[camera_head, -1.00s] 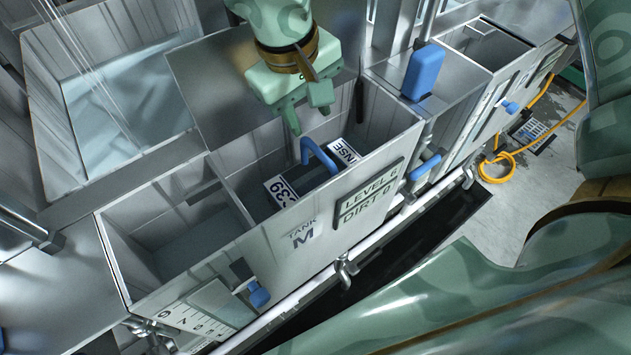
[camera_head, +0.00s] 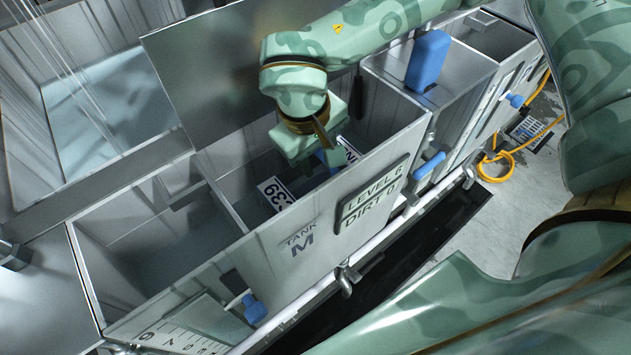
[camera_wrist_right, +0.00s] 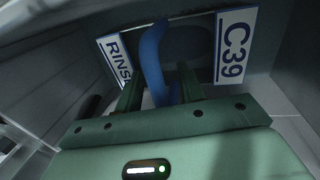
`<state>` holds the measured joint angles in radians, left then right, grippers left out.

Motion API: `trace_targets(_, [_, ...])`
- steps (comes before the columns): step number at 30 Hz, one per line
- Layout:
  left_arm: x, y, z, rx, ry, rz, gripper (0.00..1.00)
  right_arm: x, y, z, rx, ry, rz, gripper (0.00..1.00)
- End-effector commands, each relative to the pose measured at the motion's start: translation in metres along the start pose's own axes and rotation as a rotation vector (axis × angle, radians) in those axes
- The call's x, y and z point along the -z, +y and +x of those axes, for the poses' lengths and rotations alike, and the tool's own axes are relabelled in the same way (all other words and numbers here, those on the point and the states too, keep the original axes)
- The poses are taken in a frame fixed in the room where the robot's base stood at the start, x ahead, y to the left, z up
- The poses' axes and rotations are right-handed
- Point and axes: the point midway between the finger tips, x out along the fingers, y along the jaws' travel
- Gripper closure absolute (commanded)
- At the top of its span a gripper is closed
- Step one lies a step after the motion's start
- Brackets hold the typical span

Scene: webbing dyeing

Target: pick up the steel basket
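The steel basket's blue arched handle (camera_head: 324,158) shows inside the right compartment of the tank marked M (camera_head: 262,262). White labels lie beside it, one reading C39 (camera_wrist_right: 235,45) and one reading RINSE (camera_wrist_right: 115,58). The basket's body is mostly hidden by the tank wall and my gripper. My right gripper (camera_head: 308,150) points down into that compartment, at the handle. In the right wrist view its two fingers (camera_wrist_right: 160,92) stand apart, with the blue handle (camera_wrist_right: 154,55) between them. I cannot tell whether either finger touches it. My left gripper is not in view.
An empty-looking compartment (camera_head: 160,235) lies left of the tank's divider. A tall steel panel (camera_head: 205,75) stands behind, with a pale blue basin (camera_head: 105,110) at the back left. A blue block (camera_head: 428,60) stands on the ledge at right. A yellow hose (camera_head: 497,165) lies on the floor.

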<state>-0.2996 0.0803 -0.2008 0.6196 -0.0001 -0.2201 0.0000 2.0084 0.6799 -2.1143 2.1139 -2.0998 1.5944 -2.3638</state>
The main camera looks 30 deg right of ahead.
Motion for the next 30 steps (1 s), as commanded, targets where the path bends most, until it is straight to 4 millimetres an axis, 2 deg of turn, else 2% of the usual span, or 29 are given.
trace_targets(2, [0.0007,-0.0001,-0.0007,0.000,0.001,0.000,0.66,0.0000,0.0001,-0.0014,0.000,0.001,0.000,0.61])
trace_targets(6, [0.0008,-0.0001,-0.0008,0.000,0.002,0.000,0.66,-0.0001,0.0001,-0.0015,0.000,0.001,0.000,1.00])
trace_targets(30, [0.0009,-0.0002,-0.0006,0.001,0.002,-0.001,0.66,-0.0001,0.0001,-0.0011,0.000,0.000,0.000,1.00])
